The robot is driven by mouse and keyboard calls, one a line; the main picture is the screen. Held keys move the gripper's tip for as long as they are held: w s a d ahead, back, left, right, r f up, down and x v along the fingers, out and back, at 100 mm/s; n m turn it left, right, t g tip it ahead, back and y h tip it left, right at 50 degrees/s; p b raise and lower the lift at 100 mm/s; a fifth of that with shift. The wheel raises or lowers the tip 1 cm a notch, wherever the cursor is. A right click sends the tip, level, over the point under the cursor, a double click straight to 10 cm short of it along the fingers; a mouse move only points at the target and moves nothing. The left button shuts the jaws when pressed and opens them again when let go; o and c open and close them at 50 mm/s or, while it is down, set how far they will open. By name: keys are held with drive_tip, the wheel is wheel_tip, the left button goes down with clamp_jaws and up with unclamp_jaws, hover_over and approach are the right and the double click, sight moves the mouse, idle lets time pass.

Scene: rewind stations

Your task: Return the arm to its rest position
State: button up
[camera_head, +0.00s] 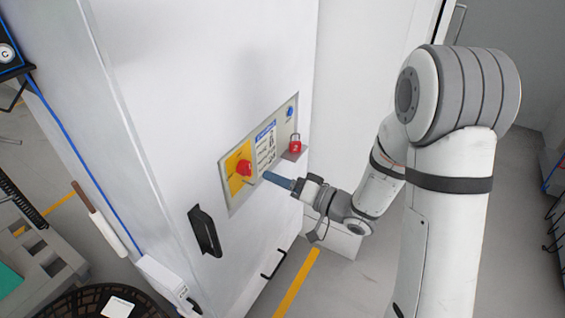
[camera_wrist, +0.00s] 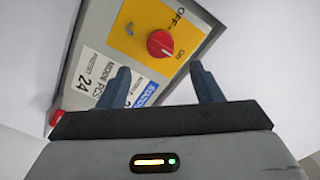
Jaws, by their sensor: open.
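My gripper (camera_head: 279,181) is in front of the control panel on the white cabinet, a little below the red rotary switch. In the wrist view my gripper (camera_wrist: 163,84) has its two dark fingers spread apart with nothing between them. The red rotary switch (camera_wrist: 160,44) sits on a yellow plate marked OFF and ON, beyond the fingertips. The same red rotary switch (camera_head: 243,168) shows in the head view. The fingers appear apart from the switch. My arm is stretched out from the right towards the panel.
The white cabinet (camera_head: 190,100) carries a black handle (camera_head: 205,231) below the panel. A dark round basket (camera_head: 75,300) is at bottom left. Grey floor is open behind my arm.

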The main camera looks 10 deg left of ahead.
drive_tip(key=shift+w, duration=0.1)
drive_tip(key=w+d+r+m+t+h+p, duration=0.1)
drive_tip(key=w+d+r+t+h+p, duration=0.15)
drive_tip(key=d+h, duration=0.55)
drive_tip(key=w+d+r+m+t+h+p, duration=0.1)
drive_tip(key=d+r+h, duration=0.3)
drive_tip(key=d+h, duration=0.5)
drive_tip(key=s+d+r+g+p, duration=0.1)
drive_tip(key=s+d+r+g, duration=0.1)
drive_tip(key=s, duration=0.8)
drive_tip(key=s+d+r+m+g+p, duration=0.1)
drive_tip(key=s+d+g, duration=0.3)
drive_tip(key=s, duration=0.6)
drive_tip(key=shift+s+r+g, duration=0.3)
drive_tip(key=shift+r+g, duration=0.35)
drive_tip(key=shift+g, duration=0.3)
drive_tip(key=shift+c, duration=0.3)
